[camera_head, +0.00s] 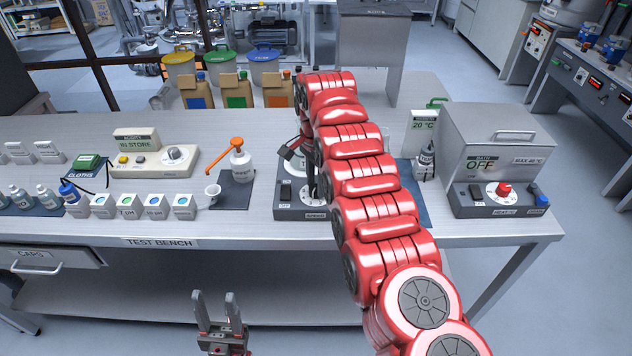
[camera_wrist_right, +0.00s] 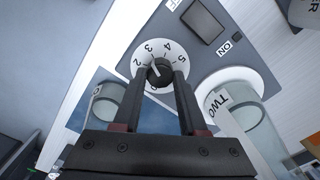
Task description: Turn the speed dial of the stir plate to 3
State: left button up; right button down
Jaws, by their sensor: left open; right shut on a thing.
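The stir plate (camera_head: 290,213) is a grey box on the bench, largely hidden behind my right arm in the head view. In the right wrist view its speed dial (camera_wrist_right: 163,49) is a white disc with numbers, 2 to 5 readable, around a dark knob (camera_wrist_right: 160,68). My right gripper (camera_wrist_right: 164,84) is shut on the knob, one finger on each side. A white mark on the knob points toward about 2; the exact reading is hard to tell. My left gripper (camera_head: 217,300) is open and empty, low in front of the bench.
A bath box (camera_head: 497,146) reading OFF, with a red knob, stands to the right. A white bottle (camera_head: 241,166) and small cup (camera_head: 212,194) stand to the left. A glass vessel labelled TWO (camera_wrist_right: 236,113) is close to the right finger in the wrist view.

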aim_at(316, 186)
dwell(0.4)
jog(key=shift+c, duration=2.2)
grip_release()
jog(key=shift+w+r, duration=0.1)
jog(key=shift+r, duration=0.35)
notch_tip(316, 186, up, 3)
jog(key=shift+d+f+p, duration=0.1)
jog(key=shift+p, duration=0.75)
notch_tip(316, 186, up, 14)
jog(key=p, duration=1.3)
jog(key=shift+f+p, duration=0.15)
jog(key=shift+p, duration=0.25)
